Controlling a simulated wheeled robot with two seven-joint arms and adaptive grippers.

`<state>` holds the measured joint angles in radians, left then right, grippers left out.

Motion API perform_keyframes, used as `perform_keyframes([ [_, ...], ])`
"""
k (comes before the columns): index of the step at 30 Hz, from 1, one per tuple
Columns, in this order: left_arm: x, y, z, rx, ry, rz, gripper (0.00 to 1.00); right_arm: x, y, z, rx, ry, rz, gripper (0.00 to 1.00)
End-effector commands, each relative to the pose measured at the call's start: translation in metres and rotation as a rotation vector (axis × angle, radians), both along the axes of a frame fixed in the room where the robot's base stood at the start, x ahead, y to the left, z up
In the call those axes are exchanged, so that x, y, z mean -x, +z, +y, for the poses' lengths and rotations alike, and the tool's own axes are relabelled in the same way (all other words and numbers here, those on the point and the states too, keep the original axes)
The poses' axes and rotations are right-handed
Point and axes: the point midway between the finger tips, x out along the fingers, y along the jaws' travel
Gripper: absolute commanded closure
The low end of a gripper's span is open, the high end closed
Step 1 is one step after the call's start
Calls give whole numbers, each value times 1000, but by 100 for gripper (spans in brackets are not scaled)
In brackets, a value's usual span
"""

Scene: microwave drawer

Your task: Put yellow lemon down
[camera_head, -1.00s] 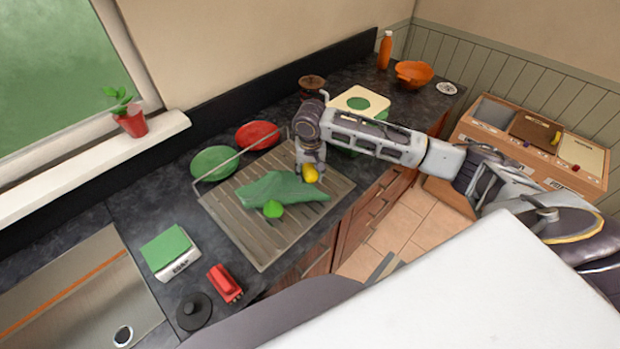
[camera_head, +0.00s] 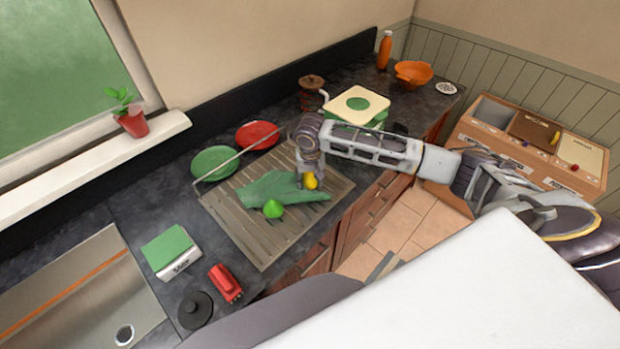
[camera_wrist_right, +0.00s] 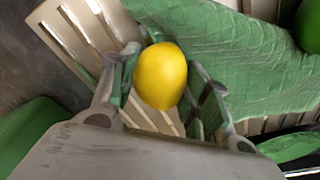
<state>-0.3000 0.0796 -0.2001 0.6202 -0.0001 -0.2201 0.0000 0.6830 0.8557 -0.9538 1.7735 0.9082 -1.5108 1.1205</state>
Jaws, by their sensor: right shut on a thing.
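The yellow lemon (camera_head: 311,181) is low over the right part of the drying rack; it also shows large in the right wrist view (camera_wrist_right: 161,76). My right gripper (camera_head: 307,178) points down and is shut on the lemon, with a finger on each side of it (camera_wrist_right: 163,92). I cannot tell whether the lemon touches the rack. My left gripper is not in view.
A green lime-like fruit (camera_head: 273,209) sits at the cloth's front edge. A green plate (camera_head: 214,163) and a red plate (camera_head: 257,135) stand at the rack's back. The rack's front slats are bare.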

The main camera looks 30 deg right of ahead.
Motion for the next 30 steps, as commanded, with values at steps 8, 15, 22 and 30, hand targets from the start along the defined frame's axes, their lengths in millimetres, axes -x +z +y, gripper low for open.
perform_keyframes([
  [8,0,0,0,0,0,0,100,4,-7,1,1,2,11,33],
  [15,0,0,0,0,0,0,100,3,-6,1,0,2,9,32],
  [22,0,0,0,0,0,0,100,2,-3,1,1,2,6,32],
  [30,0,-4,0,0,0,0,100,4,19,2,-1,2,4,32],
])
